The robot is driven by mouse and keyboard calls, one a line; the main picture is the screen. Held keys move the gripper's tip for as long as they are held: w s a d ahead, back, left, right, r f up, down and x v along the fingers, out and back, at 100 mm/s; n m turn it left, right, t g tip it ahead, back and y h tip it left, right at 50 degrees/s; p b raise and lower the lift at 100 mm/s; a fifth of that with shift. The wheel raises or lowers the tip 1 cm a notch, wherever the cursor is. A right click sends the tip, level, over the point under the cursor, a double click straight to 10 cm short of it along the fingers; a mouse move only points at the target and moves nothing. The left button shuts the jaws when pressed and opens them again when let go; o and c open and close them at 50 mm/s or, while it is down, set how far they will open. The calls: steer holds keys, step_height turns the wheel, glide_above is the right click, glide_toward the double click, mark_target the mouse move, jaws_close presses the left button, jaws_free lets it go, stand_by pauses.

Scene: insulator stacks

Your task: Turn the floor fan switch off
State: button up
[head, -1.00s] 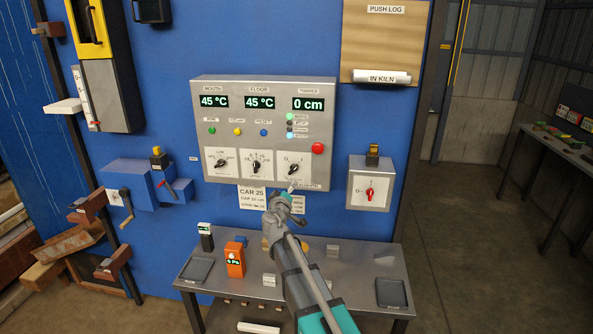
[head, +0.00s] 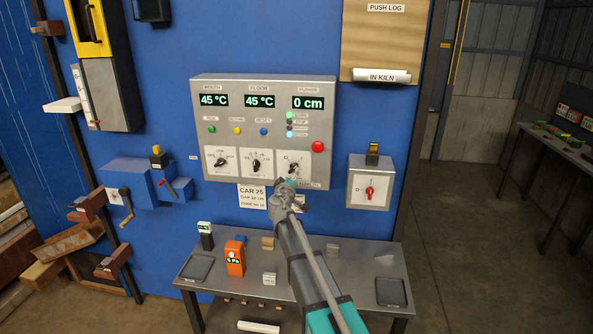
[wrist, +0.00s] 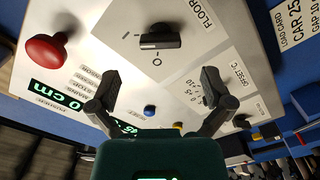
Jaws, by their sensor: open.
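The floor fan switch is a black rotary knob (wrist: 160,37) on a white plate marked O and I, with a partly cut-off FLOOR label beside it in the wrist view. Its bar lies sideways in the wrist view, its left end towards the I mark, and the O mark lies below it. In the head view its plate (head: 304,158) is the rightmost in the panel's lower row, and my gripper partly covers the knob. My gripper (wrist: 160,86) is open and empty, its two fingers apart below the knob in the wrist view. Contact is not visible.
A red button (head: 318,146) sits close to the switch's right. Two other dial plates stand to its left, the nearest with a black knob (head: 257,167). A separate grey box with a red knob (head: 370,193) is at right. A metal table (head: 340,275) with small items stands below.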

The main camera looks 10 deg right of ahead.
mark_target(293, 170)
steer(key=shift+x, duration=3.15)
